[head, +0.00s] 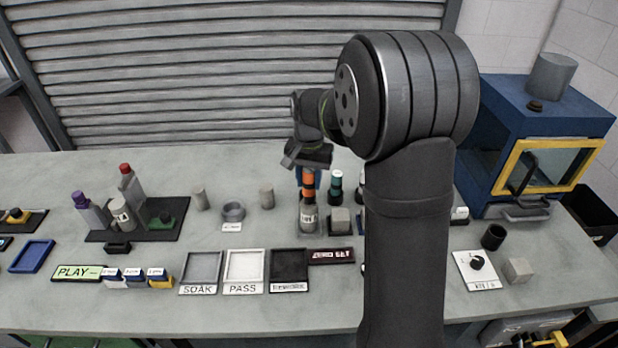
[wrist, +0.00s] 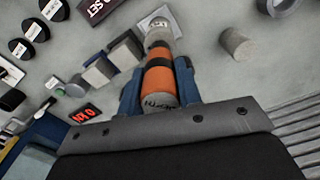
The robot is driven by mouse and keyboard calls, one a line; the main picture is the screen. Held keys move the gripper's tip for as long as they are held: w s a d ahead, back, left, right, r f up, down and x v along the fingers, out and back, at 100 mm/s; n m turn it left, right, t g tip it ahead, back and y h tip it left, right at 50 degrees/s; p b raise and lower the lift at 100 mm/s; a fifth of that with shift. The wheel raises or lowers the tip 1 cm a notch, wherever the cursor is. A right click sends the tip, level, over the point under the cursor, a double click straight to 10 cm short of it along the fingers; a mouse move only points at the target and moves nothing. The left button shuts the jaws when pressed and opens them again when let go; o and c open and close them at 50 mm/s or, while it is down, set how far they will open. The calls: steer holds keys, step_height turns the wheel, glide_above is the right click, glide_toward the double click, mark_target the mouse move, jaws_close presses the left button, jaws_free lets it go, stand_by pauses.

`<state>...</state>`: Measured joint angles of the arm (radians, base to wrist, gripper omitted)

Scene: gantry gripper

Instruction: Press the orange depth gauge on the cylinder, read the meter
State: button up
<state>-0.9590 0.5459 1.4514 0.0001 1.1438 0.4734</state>
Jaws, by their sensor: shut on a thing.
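The orange depth gauge (head: 308,183), banded with black, is upright in the head view. It also shows in the wrist view (wrist: 158,83). My gripper (wrist: 159,88) is shut on it, with one blue finger on each side. A grey cylinder (head: 309,215) is directly below the gauge in the head view, and the gauge's lower end meets or nearly meets it; I cannot tell whether it is pressed in. A small meter with red digits (wrist: 84,113) shows in the wrist view; its digits are turned and too small to read surely.
Loose grey cylinders (head: 267,197) and a ring (head: 233,211) are to the left. SOAK (head: 201,288) and PASS (head: 244,288) trays lie in front. A blue oven (head: 540,120) stands right.

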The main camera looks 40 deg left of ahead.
steer(key=shift+f, duration=0.6)
stand_by(1.5)
steer(key=shift+r, duration=3.55)
